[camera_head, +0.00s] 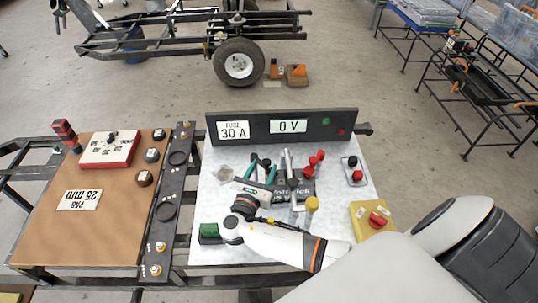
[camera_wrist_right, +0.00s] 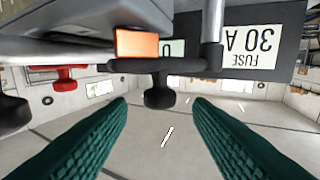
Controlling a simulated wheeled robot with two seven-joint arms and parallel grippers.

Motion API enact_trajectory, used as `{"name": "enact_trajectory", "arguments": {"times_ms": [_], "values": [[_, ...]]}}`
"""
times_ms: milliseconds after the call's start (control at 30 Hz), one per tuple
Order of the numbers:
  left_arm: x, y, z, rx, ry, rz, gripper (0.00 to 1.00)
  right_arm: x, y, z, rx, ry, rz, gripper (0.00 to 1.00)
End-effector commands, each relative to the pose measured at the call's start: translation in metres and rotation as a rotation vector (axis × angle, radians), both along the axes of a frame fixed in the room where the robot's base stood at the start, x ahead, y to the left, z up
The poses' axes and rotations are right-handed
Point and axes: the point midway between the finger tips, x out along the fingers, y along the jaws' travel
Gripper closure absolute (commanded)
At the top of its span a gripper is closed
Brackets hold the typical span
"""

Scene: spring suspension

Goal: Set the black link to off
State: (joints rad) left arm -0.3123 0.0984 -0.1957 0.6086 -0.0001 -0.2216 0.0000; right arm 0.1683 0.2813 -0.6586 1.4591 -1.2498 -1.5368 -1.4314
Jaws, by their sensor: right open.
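My right gripper (camera_head: 262,168) reaches over the white board from the lower right, its green fingers apart and pointing to the back panel. In the right wrist view the open fingers (camera_wrist_right: 160,135) show left and right of a black T-shaped handle with a round knob (camera_wrist_right: 159,94). This looks like the black link; the knob sits between the finger lines, near the tips, with visible gaps on both sides. In the head view a small black knob (camera_head: 266,162) shows by the fingertips. Its base is largely hidden by my gripper. My left gripper is not in view.
Red handles (camera_head: 316,160) and a metal upright (camera_head: 288,161) stand just right of my gripper. A dark panel (camera_head: 262,115) reading "FUSE 30 A" and "0 V" closes the back. A yellow box with a red button (camera_head: 378,219) is at right. A brown board (camera_head: 110,225) lies left.

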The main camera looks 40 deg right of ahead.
Motion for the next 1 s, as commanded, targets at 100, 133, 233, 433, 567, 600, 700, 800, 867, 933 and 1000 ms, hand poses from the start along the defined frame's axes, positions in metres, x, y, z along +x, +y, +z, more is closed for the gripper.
{"name": "enact_trajectory", "arguments": {"times_ms": [100,133,233,433,567,600,700,800,867,933,1000], "values": [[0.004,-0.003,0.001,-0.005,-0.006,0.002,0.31,0.014,-0.019,0.001,-0.002,0.0,0.0,0.53],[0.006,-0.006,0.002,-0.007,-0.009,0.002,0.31,0.017,-0.023,0.001,-0.001,0.0,-0.001,0.53],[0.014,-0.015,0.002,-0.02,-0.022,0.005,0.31,0.024,-0.034,0.0,-0.001,0.001,0.0,0.53],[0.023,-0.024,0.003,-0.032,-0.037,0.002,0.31,0.032,-0.044,-0.001,0.003,0.001,0.0,0.53],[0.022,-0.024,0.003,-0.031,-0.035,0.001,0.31,0.032,-0.044,-0.001,0.003,0.001,0.001,0.53],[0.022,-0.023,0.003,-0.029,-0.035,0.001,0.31,0.032,-0.044,-0.001,0.003,0.001,0.001,0.53],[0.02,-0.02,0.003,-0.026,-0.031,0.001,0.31,0.032,-0.044,-0.001,0.003,0.001,0.001,0.55],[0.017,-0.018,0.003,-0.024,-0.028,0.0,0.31,0.032,-0.044,-0.001,0.003,0.001,0.001,0.72],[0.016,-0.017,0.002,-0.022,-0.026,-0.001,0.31,0.032,-0.044,-0.001,0.003,0.001,0.001,0.81],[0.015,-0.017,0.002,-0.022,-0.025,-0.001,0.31,0.032,-0.044,-0.001,0.003,0.001,0.001,0.93],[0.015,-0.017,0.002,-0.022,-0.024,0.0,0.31,0.032,-0.044,-0.001,0.003,0.001,0.001,1.0]]}}
